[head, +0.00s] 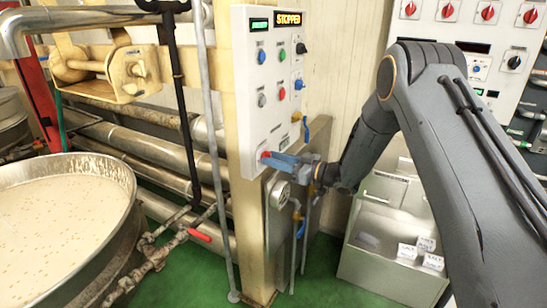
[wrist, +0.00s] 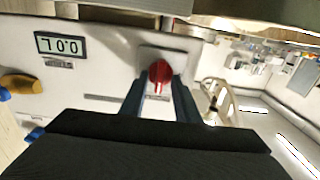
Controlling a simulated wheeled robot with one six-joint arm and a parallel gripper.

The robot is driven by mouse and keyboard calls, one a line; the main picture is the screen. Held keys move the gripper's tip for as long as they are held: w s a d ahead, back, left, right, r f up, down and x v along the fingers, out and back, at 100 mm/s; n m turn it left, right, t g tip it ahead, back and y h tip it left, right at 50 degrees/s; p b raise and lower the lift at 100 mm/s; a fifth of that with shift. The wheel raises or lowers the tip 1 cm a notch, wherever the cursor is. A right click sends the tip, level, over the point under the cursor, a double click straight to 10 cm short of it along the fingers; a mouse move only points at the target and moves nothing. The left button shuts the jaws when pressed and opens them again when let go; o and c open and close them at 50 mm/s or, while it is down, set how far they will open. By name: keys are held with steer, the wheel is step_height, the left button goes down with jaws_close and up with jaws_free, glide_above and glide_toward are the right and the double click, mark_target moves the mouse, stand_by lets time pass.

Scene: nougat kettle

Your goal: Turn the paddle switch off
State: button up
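The paddle switch appears as a red knob (wrist: 160,73) on a small pale plate in the wrist view, low on the white control panel. In the head view only a bit of its red (head: 265,155) shows at the panel's lower left, beside my fingertips. My gripper (head: 276,160) reaches it from the right with its blue fingers at the panel face. In the wrist view my gripper (wrist: 159,88) has its fingers apart, one on each side of the knob. I cannot tell whether they touch it.
The white panel (head: 270,90) has several buttons and a lit display (head: 289,18) reading "STOPPED". A round gauge (head: 279,195) and pipes sit below. A large kettle (head: 65,220) of pale mix stands left. A bin (head: 385,240) with small boxes stands on the green floor.

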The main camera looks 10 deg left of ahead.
steer(key=shift+w+a, duration=0.1)
steer(key=shift+a, duration=0.05)
steer(key=shift+c, duration=0.4)
jaws_close()
steer(key=shift+n+b, duration=0.3)
steer(key=shift+b, duration=0.05)
steer(key=n+b, duration=0.5)
steer(key=b, duration=0.1)
steer(key=n+b, duration=1.2)
steer(key=shift+s+a+f, duration=0.1)
steer(key=shift+s+f, duration=0.2)
steer(key=shift+f, duration=0.05)
steer(key=shift+n, duration=0.3)
